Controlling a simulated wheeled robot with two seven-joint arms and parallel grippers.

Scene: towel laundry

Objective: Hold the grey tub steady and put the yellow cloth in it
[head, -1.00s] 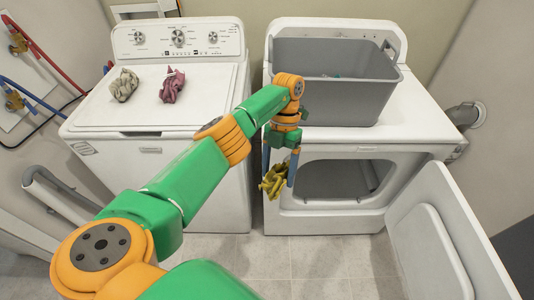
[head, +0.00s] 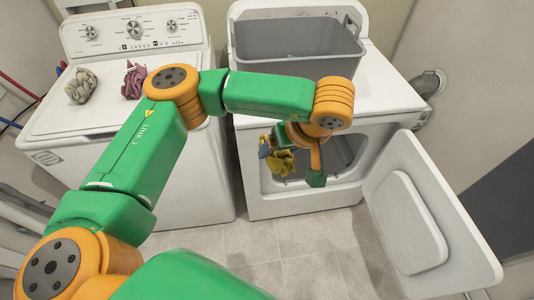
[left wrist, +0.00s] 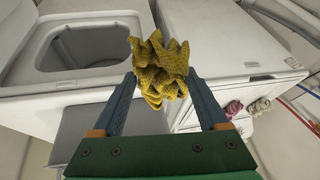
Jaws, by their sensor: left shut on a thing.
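The grey tub (head: 290,68) stands upright on top of the right-hand machine in the head view, behind my left arm. Part of it shows below the machine in the left wrist view (left wrist: 78,128). The crumpled yellow cloth (head: 283,164) hangs in front of that machine's round-cornered opening, lower than the tub. My left gripper (head: 268,149) is shut on it. In the left wrist view the cloth (left wrist: 160,65) is bunched between the fingertips. The tub's floor is mostly hidden. My right gripper is out of view.
The washer (head: 115,120) stands at left, with a beige cloth (head: 81,87) and a purple cloth (head: 134,80) on top. The dryer's door (head: 405,215) hangs open at right. The dryer top (head: 385,90) is clear right of the tub. Grey tiled floor is free in front.

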